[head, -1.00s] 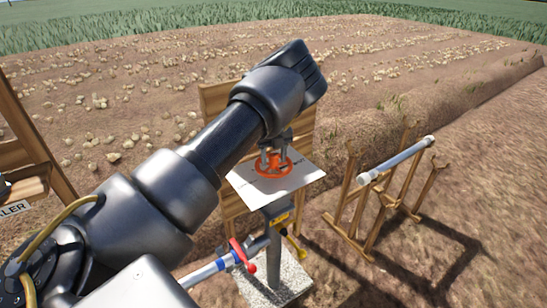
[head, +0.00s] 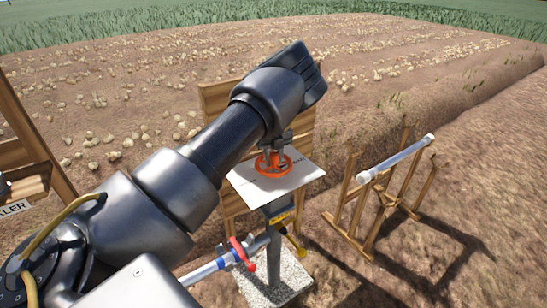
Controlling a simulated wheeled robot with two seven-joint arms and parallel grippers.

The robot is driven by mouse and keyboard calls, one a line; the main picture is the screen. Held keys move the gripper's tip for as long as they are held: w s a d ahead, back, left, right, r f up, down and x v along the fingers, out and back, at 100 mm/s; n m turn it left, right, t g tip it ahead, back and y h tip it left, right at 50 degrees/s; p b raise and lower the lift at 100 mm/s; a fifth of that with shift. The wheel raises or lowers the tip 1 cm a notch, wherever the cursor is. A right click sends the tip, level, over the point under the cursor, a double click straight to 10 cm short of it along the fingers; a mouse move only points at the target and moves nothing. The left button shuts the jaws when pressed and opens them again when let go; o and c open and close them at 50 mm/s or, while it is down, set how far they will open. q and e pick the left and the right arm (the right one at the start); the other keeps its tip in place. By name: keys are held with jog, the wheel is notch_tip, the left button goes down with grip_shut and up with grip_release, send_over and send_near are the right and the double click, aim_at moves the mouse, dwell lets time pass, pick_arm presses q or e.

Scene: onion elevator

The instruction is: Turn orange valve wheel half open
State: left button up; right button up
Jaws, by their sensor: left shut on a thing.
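The orange valve wheel (head: 288,168) lies flat above a white plate (head: 290,189) on a grey post (head: 273,262). My left arm comes in from the left, and my left gripper (head: 273,160) points down at the wheel from above. Its fingers are shut on the wheel, near the middle as seen from here. The arm and fingers hide the wheel's back and part of its centre. My right gripper is not in view.
A red-handled fitting (head: 242,255) and a yellow handle (head: 295,246) sit on pipework below the plate. A wooden board (head: 215,100) stands behind. A wooden rack (head: 350,215) with a white pipe (head: 398,158) stands right. A wooden frame (head: 40,150) is at left.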

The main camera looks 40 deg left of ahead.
pick_arm(q)
jog(key=shift+r, duration=0.1)
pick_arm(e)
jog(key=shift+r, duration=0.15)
pick_arm(q)
jog(key=shift+n+p, duration=0.35)
jog(key=shift+n, duration=0.45)
jog(key=n, duration=0.2)
jog(key=shift+n+p, duration=0.3)
jog(key=shift+p, duration=0.05)
jog(key=n, duration=0.7)
jog(key=shift+p, duration=0.35)
jog(key=n, duration=0.4)
jog(key=shift+n, duration=1)
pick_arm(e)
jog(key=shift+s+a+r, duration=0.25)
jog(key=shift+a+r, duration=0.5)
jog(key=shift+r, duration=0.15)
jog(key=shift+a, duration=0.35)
